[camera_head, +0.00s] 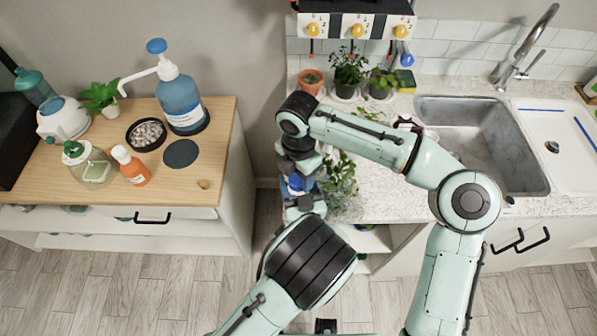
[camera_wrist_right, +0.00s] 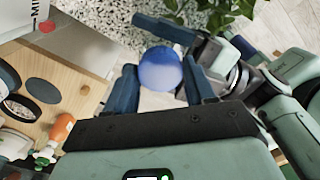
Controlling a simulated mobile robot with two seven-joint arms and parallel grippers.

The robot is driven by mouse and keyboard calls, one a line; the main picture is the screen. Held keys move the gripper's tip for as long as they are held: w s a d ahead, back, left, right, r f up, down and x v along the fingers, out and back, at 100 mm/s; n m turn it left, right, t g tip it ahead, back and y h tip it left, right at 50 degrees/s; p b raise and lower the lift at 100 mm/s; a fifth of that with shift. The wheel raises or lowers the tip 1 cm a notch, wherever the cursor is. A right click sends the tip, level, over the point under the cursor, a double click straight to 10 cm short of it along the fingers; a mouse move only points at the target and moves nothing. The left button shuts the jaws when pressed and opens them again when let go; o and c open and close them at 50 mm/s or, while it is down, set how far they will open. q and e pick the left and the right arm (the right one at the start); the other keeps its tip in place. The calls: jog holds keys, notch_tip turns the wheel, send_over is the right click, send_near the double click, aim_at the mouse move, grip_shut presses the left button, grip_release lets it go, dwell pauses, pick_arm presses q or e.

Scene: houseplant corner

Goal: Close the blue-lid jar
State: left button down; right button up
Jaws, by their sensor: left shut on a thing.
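The blue-lid jar shows mainly as its round blue lid (camera_wrist_right: 160,69) in the right wrist view; its body is mostly hidden by the grippers. The lid also shows as a small blue patch (camera_head: 295,183) in the head view, in front of the counter. My left gripper (camera_head: 303,192) comes up from below and is shut on the jar, holding it in the air. My right gripper (camera_wrist_right: 160,80) is above the jar, its fingers apart on either side of the lid. I cannot tell whether they touch it.
A wooden cabinet (camera_head: 222,150) at left bears a blue pump bottle (camera_head: 180,98), an orange bottle (camera_head: 131,168), a green-capped jar (camera_head: 88,165) and a bowl of pebbles (camera_head: 146,134). At right, the counter (camera_head: 385,197) has potted plants (camera_head: 349,72) and a sink (camera_head: 485,130).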

jog(key=c, duration=0.6)
jog(key=m, duration=0.3)
jog(key=shift+r+m, duration=0.1)
jog(key=shift+m, duration=0.2)
jog(key=m, duration=1.4)
jog(key=o, duration=1.3)
jog(key=shift+c, duration=0.2)
notch_tip(320, 180, up, 12)
